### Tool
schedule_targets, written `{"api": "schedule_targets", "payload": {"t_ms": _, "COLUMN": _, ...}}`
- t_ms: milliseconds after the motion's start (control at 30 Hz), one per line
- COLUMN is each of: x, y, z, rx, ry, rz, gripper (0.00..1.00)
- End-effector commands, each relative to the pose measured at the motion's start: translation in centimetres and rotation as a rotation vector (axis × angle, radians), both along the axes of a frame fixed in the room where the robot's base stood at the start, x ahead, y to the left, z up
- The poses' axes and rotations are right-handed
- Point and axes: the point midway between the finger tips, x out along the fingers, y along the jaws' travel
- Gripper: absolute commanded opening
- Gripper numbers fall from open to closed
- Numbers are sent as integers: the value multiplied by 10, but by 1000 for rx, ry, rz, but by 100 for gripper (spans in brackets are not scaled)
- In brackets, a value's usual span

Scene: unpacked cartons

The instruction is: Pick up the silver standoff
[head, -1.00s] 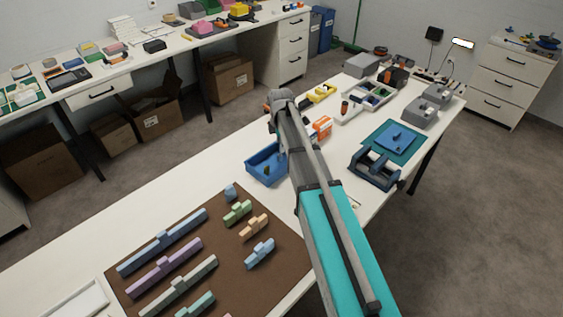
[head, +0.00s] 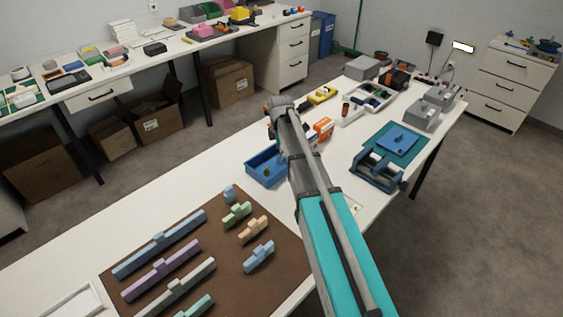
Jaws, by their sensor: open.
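I cannot pick out the silver standoff in the head view; it is too small to tell or hidden behind my arm. My arm reaches from the lower right over the workbench. My gripper (head: 270,128) is at its far end, beyond the blue open tray (head: 263,178). Only a small part of it shows beside the wrist, and its fingertips are hard to make out. It is open, and I see nothing held in it. A small dark greenish piece (head: 267,171) lies in the blue tray.
A brown mat (head: 228,270) with several pastel blocks lies at the near left. Bare bench lies left of the blue tray.

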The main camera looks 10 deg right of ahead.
Motion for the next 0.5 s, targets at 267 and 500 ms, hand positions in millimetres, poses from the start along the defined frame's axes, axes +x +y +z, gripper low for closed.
{"api": "schedule_targets", "payload": {"t_ms": 267, "x": 1, "y": 1, "z": -25, "rx": 0, "ry": 0, "rz": 0, "gripper": 66}}
{"api": "schedule_targets", "payload": {"t_ms": 500, "x": 1, "y": 1, "z": -36, "rx": 0, "ry": 0, "rz": -1, "gripper": 66}}
